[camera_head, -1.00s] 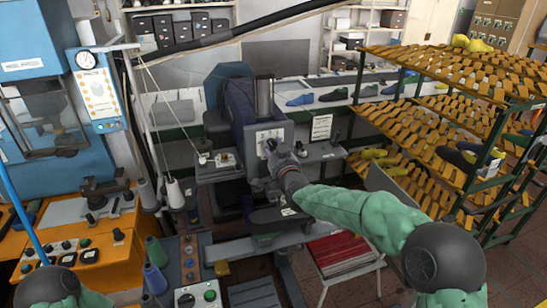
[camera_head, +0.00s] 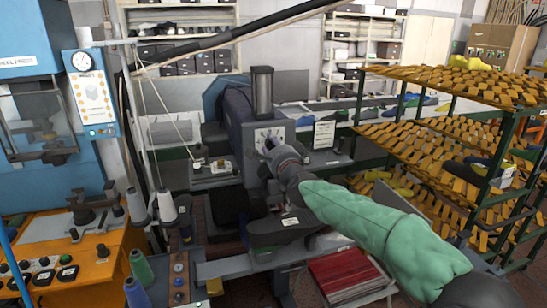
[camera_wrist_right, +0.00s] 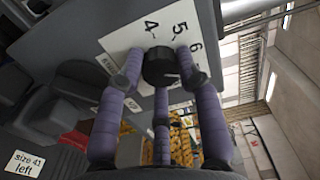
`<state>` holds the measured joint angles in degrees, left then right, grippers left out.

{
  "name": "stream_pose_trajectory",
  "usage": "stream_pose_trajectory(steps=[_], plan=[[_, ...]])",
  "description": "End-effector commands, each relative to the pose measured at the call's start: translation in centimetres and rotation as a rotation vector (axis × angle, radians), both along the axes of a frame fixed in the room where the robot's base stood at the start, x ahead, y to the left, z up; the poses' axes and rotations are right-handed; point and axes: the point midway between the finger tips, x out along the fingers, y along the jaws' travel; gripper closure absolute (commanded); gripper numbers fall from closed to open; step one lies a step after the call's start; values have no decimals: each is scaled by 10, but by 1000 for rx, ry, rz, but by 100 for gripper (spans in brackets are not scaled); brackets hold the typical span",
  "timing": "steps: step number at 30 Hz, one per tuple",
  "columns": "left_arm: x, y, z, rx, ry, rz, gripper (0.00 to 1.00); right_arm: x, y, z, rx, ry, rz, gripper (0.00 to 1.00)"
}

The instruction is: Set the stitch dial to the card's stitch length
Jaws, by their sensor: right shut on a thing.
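The stitch dial is a black knob (camera_wrist_right: 160,66) on a white plate (camera_wrist_right: 128,47) marked with numbers; 4, 5 and 6 show in the right wrist view. The knob's pointer cannot be made out. In the head view the dial plate (camera_head: 264,133) is on the front of the dark sewing machine (camera_head: 238,118). My right gripper (camera_wrist_right: 158,72) is shut on the knob, its purple fingers around it. The right gripper also shows at the dial in the head view (camera_head: 272,152). A white card (camera_head: 324,133) stands right of the machine; its text is too small to read. My left gripper is out of view.
A green rack (camera_head: 440,150) with orange slats and shoe lasts stands close on the right. Thread cones (camera_head: 167,207) and an orange control bench (camera_head: 105,260) are on the left. A red stack (camera_head: 345,275) lies below my right arm.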

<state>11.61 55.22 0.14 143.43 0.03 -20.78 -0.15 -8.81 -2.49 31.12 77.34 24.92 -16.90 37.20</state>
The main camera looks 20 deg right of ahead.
Motion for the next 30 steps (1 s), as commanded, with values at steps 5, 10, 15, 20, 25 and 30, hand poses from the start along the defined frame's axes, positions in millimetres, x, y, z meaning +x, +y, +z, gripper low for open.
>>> stream_pose_trajectory(steps=[5, 10, 15, 20, 25, 30], plan=[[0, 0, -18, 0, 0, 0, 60, 1, 6, -11, 164, 21, 11, 97], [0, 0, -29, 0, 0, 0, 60, 1, 6, -10, 326, 26, 10, 97], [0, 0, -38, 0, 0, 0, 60, 1, 6, -9, 483, 32, 9, 97], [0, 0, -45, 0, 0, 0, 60, 1, 6, -7, 619, 36, 9, 97], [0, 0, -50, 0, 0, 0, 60, 1, 5, -5, 737, 39, 9, 97], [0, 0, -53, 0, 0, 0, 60, 1, 5, -4, 819, 41, 8, 97]])
